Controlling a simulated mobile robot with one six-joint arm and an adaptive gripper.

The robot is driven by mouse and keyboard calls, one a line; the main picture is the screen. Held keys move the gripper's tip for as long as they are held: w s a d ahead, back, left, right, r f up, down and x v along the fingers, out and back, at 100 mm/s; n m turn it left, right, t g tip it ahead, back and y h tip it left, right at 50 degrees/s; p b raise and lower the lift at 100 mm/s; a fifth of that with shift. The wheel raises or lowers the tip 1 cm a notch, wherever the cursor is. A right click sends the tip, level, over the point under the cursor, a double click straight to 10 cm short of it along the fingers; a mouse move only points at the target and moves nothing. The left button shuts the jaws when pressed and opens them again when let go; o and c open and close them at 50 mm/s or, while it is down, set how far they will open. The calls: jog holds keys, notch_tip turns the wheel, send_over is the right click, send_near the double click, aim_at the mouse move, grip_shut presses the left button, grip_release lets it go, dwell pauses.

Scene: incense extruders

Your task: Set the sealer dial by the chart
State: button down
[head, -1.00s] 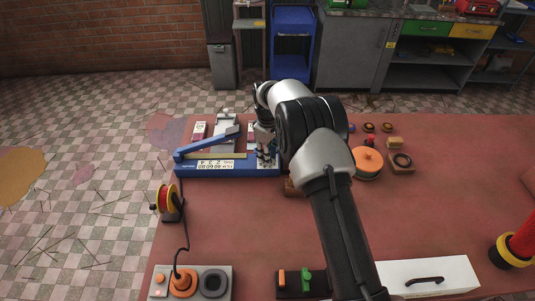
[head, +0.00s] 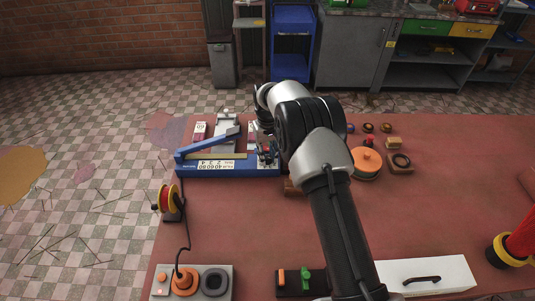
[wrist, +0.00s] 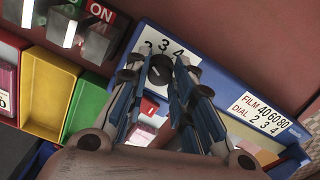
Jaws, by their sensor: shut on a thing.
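The blue sealer (head: 190,170) lies at the far left of the red table, its long blue arm raised at a slant. Its chart (head: 217,165) is on the front; in the wrist view the chart (wrist: 260,116) reads FILM 40 60 80 over DIAL 2 3 4. The dark round dial (wrist: 159,71) sits on a white plate with 2, 3 and 4 around it. My gripper (wrist: 166,76) is shut on the dial, one finger on each side. The fingers hide part of it, and I cannot tell where it points. In the head view my gripper (head: 267,151) is at the sealer's right end.
Yellow (wrist: 48,95) and green (wrist: 87,107) bins and an ON switch panel (wrist: 85,25) are near the fingers. An orange round thing (head: 366,160) stands right of my arm. A red spool (head: 167,198) and a grey control box (head: 216,290) are left. The table's middle is clear.

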aim_at(268, 157)
jog(key=shift+m, duration=0.3)
jog(key=c, duration=1.4)
grip_release()
jog(key=shift+o, duration=0.2)
notch_tip(268, 157, up, 12)
